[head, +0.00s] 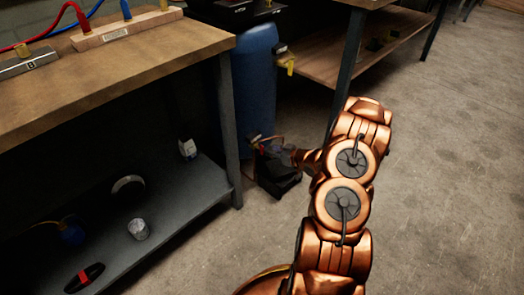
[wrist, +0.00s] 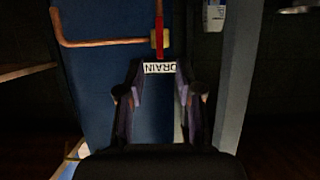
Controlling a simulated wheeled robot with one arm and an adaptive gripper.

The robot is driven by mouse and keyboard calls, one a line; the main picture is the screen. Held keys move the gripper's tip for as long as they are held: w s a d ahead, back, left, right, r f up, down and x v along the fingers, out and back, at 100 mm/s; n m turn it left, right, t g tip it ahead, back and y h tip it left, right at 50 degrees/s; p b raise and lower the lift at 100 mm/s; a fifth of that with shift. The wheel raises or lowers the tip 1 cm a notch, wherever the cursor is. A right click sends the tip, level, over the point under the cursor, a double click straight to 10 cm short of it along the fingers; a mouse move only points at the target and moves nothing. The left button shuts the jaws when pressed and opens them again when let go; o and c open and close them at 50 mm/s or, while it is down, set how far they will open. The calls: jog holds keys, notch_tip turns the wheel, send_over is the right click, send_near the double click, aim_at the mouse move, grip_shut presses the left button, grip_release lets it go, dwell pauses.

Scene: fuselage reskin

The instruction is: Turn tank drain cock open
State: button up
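The blue tank (head: 255,85) stands between the benches in the head view and fills the middle of the wrist view (wrist: 95,80). In the wrist view the drain cock has a red handle (wrist: 159,30) and a brass body (wrist: 154,39) at the end of a copper pipe (wrist: 105,43). The handle lies across the pipe's run. A white DRAIN label (wrist: 160,68), upside down, shows between my fingertips. My gripper (wrist: 159,72) is open and empty, its fingers pointing toward the cock. In the head view it is a dark shape (head: 276,168) low by the tank, fingertips unclear.
A wooden-topped bench (head: 130,65) with a dark lower shelf (head: 175,205) stands left; its leg (head: 229,130) is close to my gripper. A second bench (head: 335,65) is behind right. A yellow item (head: 290,64) shows beside the tank. Open floor (head: 450,180) lies right.

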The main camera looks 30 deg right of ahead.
aim_at(263, 149)
jog(key=b+x, duration=0.1)
jog(key=x, duration=0.4)
jog(key=shift+w+a+f, duration=0.1)
jog(key=shift+w+f, duration=0.05)
jog(key=shift+f, duration=0.15)
jog(key=shift+w+a+f+b, duration=0.15)
jog(key=shift+w+b, duration=0.2)
jog(key=shift+w, duration=0.4)
grip_shut()
